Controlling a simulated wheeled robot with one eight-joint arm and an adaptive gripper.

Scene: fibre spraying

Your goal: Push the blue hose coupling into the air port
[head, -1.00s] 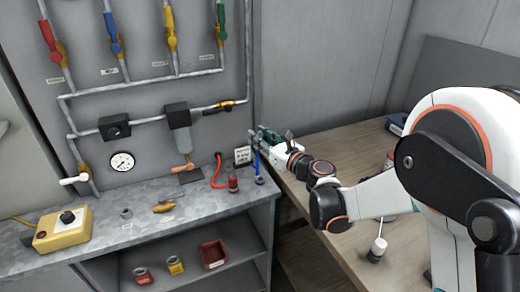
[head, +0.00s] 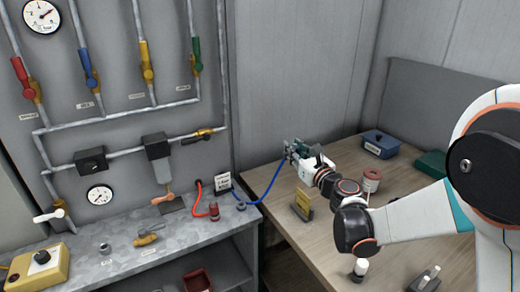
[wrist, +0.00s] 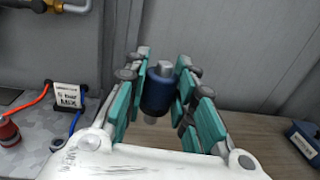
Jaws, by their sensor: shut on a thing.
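My gripper (head: 291,152) is up over the left side of the wooden table, near the wall. In the wrist view its teal fingers (wrist: 160,100) are closed on the dark blue hose coupling (wrist: 157,92), a short cylinder with a grey tip pointing up. The blue hose (head: 268,190) hangs from the gripper and curves down to the metal bench by the sign. In the head view the coupling is mostly hidden by the fingers. I cannot pick out the air port with certainty in either view.
The metal bench (head: 120,250) holds a small sign (head: 222,183), a red hose (head: 197,197) with a red fitting and a grey fitting (head: 240,206). The wooden table carries a yellow stand (head: 302,204), a spool (head: 371,180), a blue box (head: 380,144) and a white-capped bottle (head: 359,269).

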